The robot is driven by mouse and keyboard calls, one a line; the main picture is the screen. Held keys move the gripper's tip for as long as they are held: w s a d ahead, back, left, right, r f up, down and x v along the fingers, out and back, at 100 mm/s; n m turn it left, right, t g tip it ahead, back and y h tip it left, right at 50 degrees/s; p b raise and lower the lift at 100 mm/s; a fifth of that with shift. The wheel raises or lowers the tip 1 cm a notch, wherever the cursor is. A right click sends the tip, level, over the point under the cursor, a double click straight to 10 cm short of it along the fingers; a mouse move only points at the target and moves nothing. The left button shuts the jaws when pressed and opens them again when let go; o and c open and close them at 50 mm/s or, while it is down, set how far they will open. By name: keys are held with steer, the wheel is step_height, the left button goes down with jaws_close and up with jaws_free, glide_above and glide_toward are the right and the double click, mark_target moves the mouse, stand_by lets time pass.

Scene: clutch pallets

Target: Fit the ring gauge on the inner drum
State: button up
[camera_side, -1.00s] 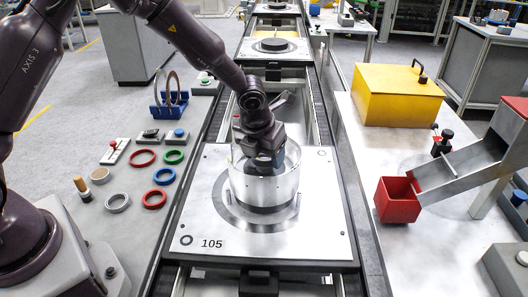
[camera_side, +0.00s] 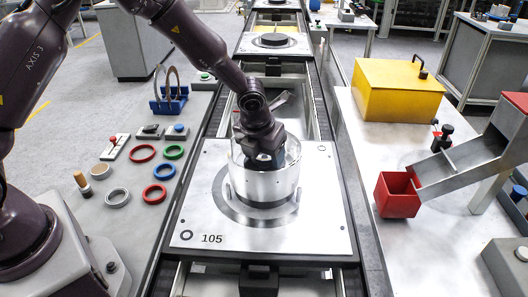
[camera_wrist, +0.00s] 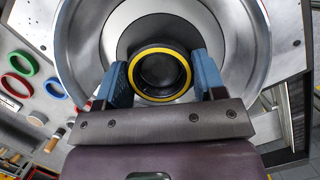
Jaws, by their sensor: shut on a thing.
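My gripper (camera_wrist: 161,78) points down inside the open top of a large silver drum (camera_side: 265,187) on the pallet marked 105. Its blue fingers are shut on a yellow-edged ring gauge (camera_wrist: 160,98), one finger on each side. A dark round shape, which looks like the inner drum (camera_wrist: 161,70), shows through the ring. The ring looks roughly centred over it; I cannot tell whether they touch or how high the ring is. In the side view, the drum wall and my wrist hide the ring and inner drum. The silver wall (camera_wrist: 240,65) surrounds the fingers, apart from them.
The pallet (camera_side: 325,225) sits on a conveyor. On the left bench lie red (camera_side: 132,153), green, blue and grey loose rings, with a blue rack (camera_side: 168,106) behind. On the right are a yellow box (camera_side: 397,95), a red bin (camera_side: 395,207) and a metal chute.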

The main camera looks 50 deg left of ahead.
steer(key=shift+r, duration=0.3)
steer(key=shift+r, duration=0.45)
steer(key=shift+f, duration=0.8)
stand_by(0.5)
steer(key=o, duration=0.8)
steer(key=shift+v, duration=5.45)
